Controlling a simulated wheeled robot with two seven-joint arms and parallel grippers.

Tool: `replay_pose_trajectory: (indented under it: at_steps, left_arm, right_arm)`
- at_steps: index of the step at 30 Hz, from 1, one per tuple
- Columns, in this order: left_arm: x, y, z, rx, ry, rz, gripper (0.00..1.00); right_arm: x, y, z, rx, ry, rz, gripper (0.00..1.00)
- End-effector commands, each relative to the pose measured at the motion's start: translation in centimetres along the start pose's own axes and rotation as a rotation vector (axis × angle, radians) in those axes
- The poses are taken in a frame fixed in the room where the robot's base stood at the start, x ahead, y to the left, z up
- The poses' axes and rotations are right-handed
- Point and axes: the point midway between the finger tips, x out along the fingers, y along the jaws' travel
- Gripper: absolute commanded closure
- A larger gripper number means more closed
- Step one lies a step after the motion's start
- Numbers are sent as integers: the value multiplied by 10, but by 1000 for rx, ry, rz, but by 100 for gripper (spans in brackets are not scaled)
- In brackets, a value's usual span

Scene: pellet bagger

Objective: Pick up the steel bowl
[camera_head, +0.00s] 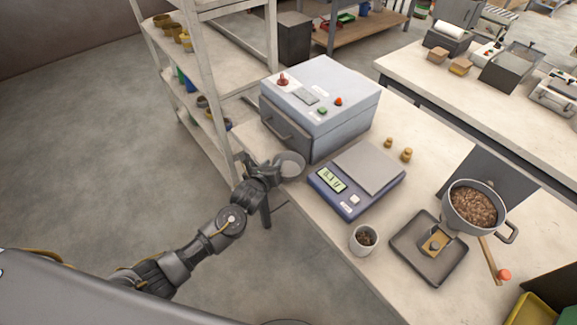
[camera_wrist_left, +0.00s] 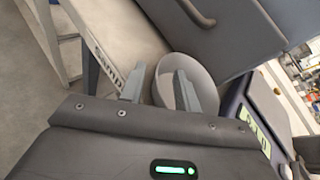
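The steel bowl (camera_head: 291,164) is a small round grey bowl at the left edge of the table, between the blue-grey machine and the scale. My left gripper (camera_head: 272,170) is at its left side, partly hiding it. In the left wrist view the bowl (camera_wrist_left: 200,72) is upright with its pale inside showing. The left gripper (camera_wrist_left: 160,80) is open there, with a clear gap between its fingers. One finger is outside the bowl's wall and the other overlaps the bowl's inside. I cannot tell whether either finger touches it. My right gripper is not in view.
The machine (camera_head: 320,105) stands close behind the bowl. The scale (camera_head: 330,194) is just right of it. A pellet cup (camera_head: 363,240), a dark tray (camera_head: 408,238) and a pellet-filled hopper (camera_head: 474,207) are farther right. A shelf (camera_head: 215,140) stands at left.

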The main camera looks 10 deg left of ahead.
Motion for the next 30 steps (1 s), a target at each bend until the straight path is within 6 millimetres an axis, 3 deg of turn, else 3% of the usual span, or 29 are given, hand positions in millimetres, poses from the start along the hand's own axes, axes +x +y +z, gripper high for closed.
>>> replay_pose_trajectory:
  at_steps: [4,11,19,30]
  left_arm:
    - [11,0,0,0,1,0,68]
    - [13,0,-1,0,0,-1,68]
    - [13,0,-1,0,1,0,100]
    - [12,0,0,0,0,0,100]
  right_arm:
    - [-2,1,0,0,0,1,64]
    - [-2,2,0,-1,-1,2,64]
    - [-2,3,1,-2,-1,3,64]
    - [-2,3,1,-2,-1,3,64]
